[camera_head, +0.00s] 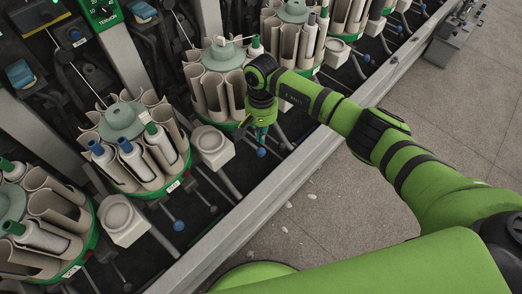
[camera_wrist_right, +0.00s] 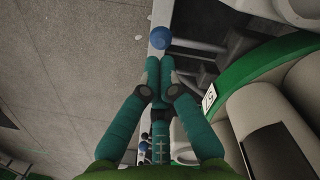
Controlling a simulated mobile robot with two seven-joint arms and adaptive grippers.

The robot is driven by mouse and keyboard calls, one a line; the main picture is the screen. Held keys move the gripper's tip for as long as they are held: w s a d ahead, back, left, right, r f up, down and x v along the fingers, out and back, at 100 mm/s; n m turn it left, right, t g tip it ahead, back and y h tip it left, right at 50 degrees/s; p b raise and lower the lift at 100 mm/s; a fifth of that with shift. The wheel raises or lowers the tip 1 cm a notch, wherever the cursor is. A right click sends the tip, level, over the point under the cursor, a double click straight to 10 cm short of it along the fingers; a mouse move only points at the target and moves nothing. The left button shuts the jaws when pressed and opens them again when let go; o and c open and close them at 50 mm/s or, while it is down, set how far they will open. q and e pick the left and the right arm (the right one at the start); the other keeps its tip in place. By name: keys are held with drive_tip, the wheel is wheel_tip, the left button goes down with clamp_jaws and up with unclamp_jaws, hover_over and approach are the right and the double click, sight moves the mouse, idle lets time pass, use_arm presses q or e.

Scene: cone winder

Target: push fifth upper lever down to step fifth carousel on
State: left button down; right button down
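My right gripper (camera_head: 262,138) hangs down in front of a carousel (camera_head: 222,58) of cream holders on a green base. In the right wrist view the teal fingers of the right gripper (camera_wrist_right: 160,62) lie side by side, shut, with nothing between them. A blue ball knob (camera_wrist_right: 161,37) on a lever is just beyond the fingertips, and whether they touch cannot be told. In the head view a blue knob (camera_head: 261,152) shows just below the gripper. Its rod is partly hidden by the gripper. My left gripper is not in view.
More carousels stand in the row, including one (camera_head: 124,122) at lower left. Another blue knob (camera_head: 178,226) sticks out there. White boxes (camera_head: 210,140) sit between carousels. A grey rail (camera_head: 262,185) runs along the machine's front, with open floor (camera_head: 325,190) beyond.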

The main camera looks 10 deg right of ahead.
sight(261, 149)
drive_tip(key=shift+s+a+f+b, duration=0.15)
drive_tip(key=shift+f+b, duration=0.5)
drive_tip(key=shift+f, duration=1.35)
